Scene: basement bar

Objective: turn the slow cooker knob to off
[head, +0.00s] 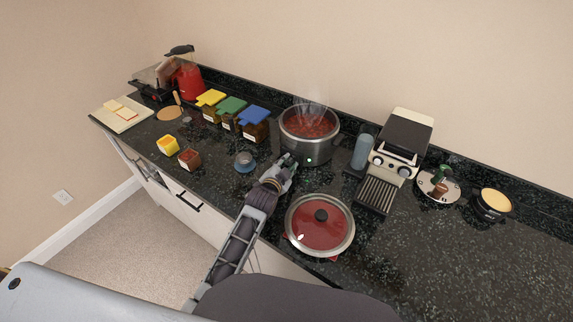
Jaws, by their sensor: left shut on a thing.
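The slow cooker (322,150) is a round dark metal pot near the back of the black counter. It is open, with red food (308,122) inside and steam rising. A small light spot (309,160) shows low on its front. My left gripper (290,160) reaches up to the cooker's lower front left and is shut on the knob. The fingers hide the knob, so its setting cannot be read. My right gripper is not in view.
A coffee machine (402,140) stands to the right. Spice boxes (230,108) stand to the left, and a small blue-grey cup (244,158) is left of my gripper.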

